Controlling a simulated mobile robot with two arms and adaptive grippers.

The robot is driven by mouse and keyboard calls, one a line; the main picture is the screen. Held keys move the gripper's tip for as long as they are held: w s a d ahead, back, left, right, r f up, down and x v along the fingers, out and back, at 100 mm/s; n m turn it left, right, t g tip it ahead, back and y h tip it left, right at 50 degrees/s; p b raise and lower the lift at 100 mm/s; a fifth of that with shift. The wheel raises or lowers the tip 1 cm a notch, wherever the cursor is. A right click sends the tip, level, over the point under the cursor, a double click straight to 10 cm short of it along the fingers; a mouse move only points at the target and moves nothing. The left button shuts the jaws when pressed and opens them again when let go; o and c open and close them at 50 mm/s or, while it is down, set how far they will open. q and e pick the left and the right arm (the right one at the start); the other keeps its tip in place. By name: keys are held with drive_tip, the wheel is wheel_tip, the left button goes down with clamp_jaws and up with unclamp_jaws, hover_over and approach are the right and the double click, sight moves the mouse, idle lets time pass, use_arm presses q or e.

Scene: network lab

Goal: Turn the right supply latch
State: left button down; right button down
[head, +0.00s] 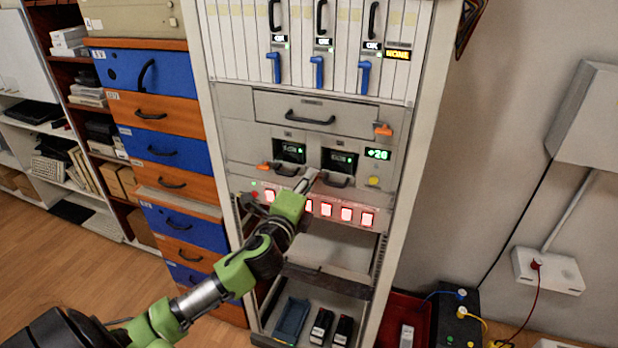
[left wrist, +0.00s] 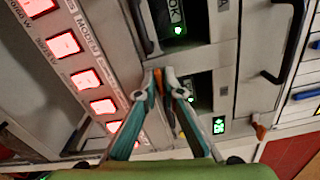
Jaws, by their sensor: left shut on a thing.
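The power supply row in the rack holds a left supply (head: 290,150) and a right supply (head: 340,160), each with a dark green-lit display. The left supply's orange latch (head: 264,167) lies about level. My left gripper (head: 308,180) reaches the front of the right supply, just left of its dark handle (head: 337,182). In the left wrist view its fingertips (left wrist: 163,74) are closed together at the right supply's latch, which they almost wholly hide. The latch's angle cannot be told. My right gripper is not in view.
Red-lit modem buttons (head: 346,214) run just below the supplies. A drawer with a black handle (head: 310,118) and another orange latch (head: 383,129) sit above. A green +28 readout (head: 377,154) and yellow button (head: 374,181) are to the right.

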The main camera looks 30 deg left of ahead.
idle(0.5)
use_arm(q)
drive_tip(key=c, duration=2.4)
unclamp_jaws()
drive_tip(key=shift+c, duration=0.2)
drive_tip(key=shift+s, duration=0.1)
drive_tip(key=v, duration=1.1)
drive_tip(key=shift+s, duration=0.4)
drive_tip(key=shift+f, duration=0.1)
